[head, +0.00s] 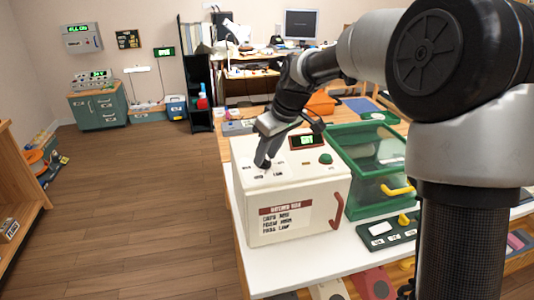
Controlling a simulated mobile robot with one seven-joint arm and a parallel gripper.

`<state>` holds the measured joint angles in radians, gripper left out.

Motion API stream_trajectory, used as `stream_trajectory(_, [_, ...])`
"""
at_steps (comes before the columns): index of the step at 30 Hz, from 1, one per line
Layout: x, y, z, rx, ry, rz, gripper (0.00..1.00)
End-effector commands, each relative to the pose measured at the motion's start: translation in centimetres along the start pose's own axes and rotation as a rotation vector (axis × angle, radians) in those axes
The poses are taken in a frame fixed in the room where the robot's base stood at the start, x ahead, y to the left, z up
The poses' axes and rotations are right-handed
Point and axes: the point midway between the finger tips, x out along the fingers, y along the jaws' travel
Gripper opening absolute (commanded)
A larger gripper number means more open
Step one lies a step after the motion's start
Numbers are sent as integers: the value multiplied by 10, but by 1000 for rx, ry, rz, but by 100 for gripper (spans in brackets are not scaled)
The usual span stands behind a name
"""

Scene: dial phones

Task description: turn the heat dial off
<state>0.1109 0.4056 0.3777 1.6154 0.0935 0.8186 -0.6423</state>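A white box-shaped appliance (262,211) with a red-headed text label and a red handle stands on the white tabletop. Its top carries a small green display (304,141), a green round knob (326,158) and small dark markings. My gripper (264,163) points down at the left part of this top, its dark fingertips at or just above the surface among the markings. Any dial under the fingertips is hidden by them, and I cannot read which control is the heat dial. I cannot tell whether the fingers are open, shut or touching something.
A green case with clear panels (366,158) and a yellow handle stands right of the appliance. A dark green switch panel (392,232) lies in front of it. Open wooden floor (130,200) is at left. A desk with a monitor (301,24) stands behind.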

Motion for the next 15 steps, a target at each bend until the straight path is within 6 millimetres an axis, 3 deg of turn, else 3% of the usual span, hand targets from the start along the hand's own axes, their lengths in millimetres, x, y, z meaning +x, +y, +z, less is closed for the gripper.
stream_trajectory(4, [0, 0, 0, 0, 0, 0, 30])
stream_trajectory(10, [0, 0, 0, 1, 0, 0, 0])
stream_trajectory(15, [-1, 0, 0, -1, 0, -1, 0])
